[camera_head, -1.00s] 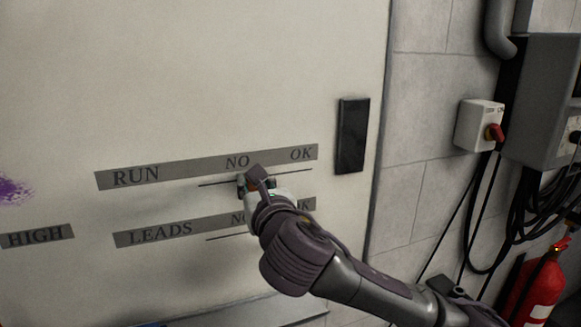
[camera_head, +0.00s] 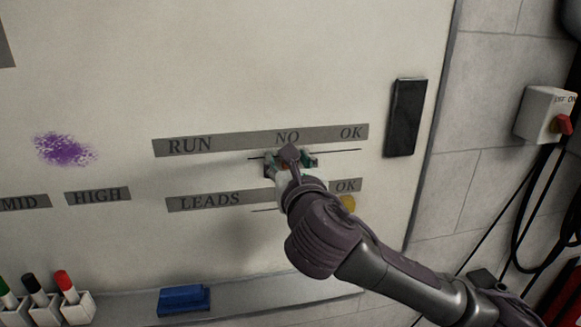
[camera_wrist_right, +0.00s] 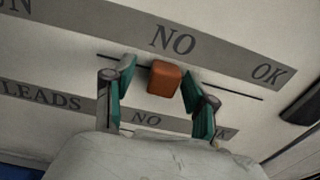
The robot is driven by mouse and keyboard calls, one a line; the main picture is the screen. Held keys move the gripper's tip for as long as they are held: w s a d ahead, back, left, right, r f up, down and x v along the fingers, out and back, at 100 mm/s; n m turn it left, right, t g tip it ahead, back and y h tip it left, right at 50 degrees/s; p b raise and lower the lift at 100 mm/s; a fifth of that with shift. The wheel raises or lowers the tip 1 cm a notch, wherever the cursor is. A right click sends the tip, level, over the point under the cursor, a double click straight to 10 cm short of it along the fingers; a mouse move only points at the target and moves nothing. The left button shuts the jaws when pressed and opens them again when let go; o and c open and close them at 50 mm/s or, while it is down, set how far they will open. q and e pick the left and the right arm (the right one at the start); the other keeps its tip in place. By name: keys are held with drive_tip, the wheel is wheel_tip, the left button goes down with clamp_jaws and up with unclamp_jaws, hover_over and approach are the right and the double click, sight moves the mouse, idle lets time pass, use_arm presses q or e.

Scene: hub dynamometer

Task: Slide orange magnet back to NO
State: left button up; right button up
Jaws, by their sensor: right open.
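The orange magnet (camera_wrist_right: 164,78) sits on the thin RUN slide line, just below the word NO, in the right wrist view. In the head view my right gripper (camera_head: 291,164) is at the board under NO. The RUN strip (camera_head: 230,143) reads RUN, NO, OK from left to right. My left gripper is not in view.
Below is the LEADS strip (camera_head: 205,202), partly hidden by my right arm, with a yellow magnet (camera_head: 348,203) near its OK. A black rectangle (camera_head: 405,117) is at the right of the board. The lower ledge holds a blue eraser (camera_head: 184,298) and several markers (camera_head: 68,288).

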drive_tip(key=s+d, duration=0.2)
drive_tip(key=s, duration=0.9)
drive_tip(key=shift+s, duration=0.35)
